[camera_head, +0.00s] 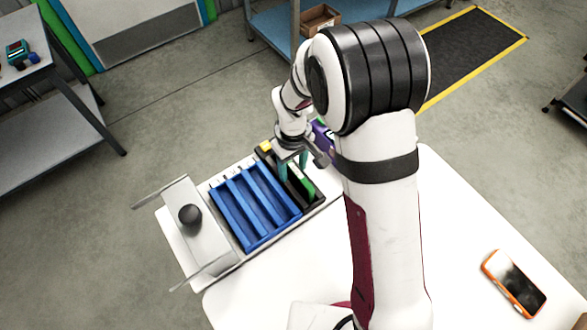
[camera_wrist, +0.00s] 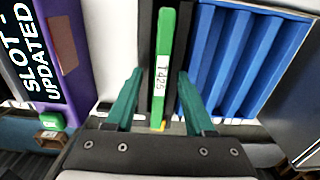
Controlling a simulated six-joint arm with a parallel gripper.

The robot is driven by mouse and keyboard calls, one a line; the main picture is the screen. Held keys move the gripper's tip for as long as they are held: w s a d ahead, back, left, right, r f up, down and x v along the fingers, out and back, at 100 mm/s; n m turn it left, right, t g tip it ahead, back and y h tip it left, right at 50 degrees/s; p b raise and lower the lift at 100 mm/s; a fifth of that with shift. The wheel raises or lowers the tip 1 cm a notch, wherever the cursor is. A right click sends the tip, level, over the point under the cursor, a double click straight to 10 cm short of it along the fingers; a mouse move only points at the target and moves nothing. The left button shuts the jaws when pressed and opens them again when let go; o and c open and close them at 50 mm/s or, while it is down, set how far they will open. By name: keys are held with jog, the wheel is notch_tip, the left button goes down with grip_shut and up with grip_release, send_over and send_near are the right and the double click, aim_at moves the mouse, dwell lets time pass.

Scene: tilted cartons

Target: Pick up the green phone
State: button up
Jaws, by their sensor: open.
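The green phone (camera_wrist: 165,40) stands on edge in a black slotted holder (camera_wrist: 147,22), with a white label reading T425 on its narrow side. It also shows in the head view (camera_head: 307,187), partly hidden by my gripper. My gripper (camera_wrist: 160,78) is open, with one teal finger on each side of the phone and a gap on both sides. In the head view my gripper (camera_head: 293,168) hangs over the black holder. How deep the fingertips reach beside the phone is hard to tell.
A blue slotted rack (camera_head: 255,207) stands close beside the black holder. A purple box with a screen (camera_wrist: 67,55) is on the other side. An orange phone (camera_head: 514,283) lies at the table's right. The white table (camera_head: 270,295) is largely clear in front.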

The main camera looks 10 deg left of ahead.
aim_at(296, 167)
jog(key=shift+f, duration=0.2)
grip_shut()
dwell(0.3)
jog(key=r, duration=0.4)
jog(key=shift+d+r, duration=0.3)
jog(key=d+r, duration=0.6)
jog(key=d, duration=0.4)
jog(key=w+a, duration=0.5)
jog(key=a, duration=0.1)
jog(key=shift+s+d+f, duration=0.1)
jog(key=shift+d+f, duration=0.05)
jog(key=shift+f, duration=4.55)
